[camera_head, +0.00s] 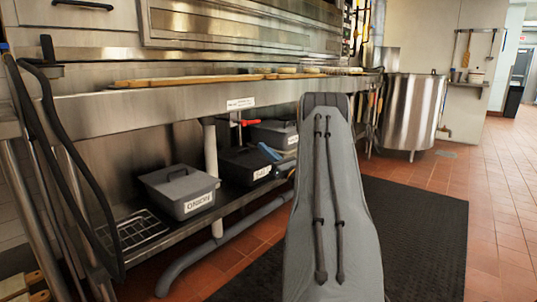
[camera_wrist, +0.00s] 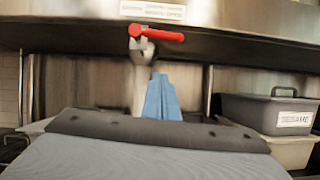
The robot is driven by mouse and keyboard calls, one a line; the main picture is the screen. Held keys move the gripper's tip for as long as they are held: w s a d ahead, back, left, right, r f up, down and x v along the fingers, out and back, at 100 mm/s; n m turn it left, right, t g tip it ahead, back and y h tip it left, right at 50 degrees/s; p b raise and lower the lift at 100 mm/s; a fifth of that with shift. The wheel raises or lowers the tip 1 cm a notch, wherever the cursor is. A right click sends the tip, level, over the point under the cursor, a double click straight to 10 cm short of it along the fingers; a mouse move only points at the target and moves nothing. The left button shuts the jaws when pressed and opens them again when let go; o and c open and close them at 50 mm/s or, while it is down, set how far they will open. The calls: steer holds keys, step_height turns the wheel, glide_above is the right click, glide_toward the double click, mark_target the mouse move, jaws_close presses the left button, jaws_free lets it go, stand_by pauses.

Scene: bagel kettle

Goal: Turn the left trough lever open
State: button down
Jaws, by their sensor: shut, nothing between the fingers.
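The red trough lever (camera_wrist: 158,34) sits under the trough's front edge in the wrist view, its handle pointing right from a pivot on top of a pale valve and pipe (camera_wrist: 140,62). It also shows small in the head view (camera_head: 250,122), below a white label. My gripper (camera_wrist: 161,78) has blue fingers, shut with nothing between them. The fingertips are below the handle and appear apart from it, in front of and slightly right of the pipe. In the head view my gripper (camera_head: 266,151) is partly hidden by my arm.
The steel trough (camera_head: 170,103) overhangs a low shelf. A grey lidded bin (camera_head: 178,190) and darker bins (camera_head: 240,164) stand on it. In the wrist view a bin labelled SESAME (camera_wrist: 262,112) is at right.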

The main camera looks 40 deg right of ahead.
steer(key=w+r+b, duration=0.2)
steer(key=w+r, duration=0.2)
steer(key=r, duration=0.2)
steer(key=shift+w+r+b, duration=0.2)
steer(key=shift+b, duration=0.1)
steer(key=shift+d+r, duration=0.25)
steer(key=shift+r, duration=0.6)
steer(key=s+f, duration=0.8)
steer(key=f, duration=0.1)
steer(key=shift+d, duration=0.35)
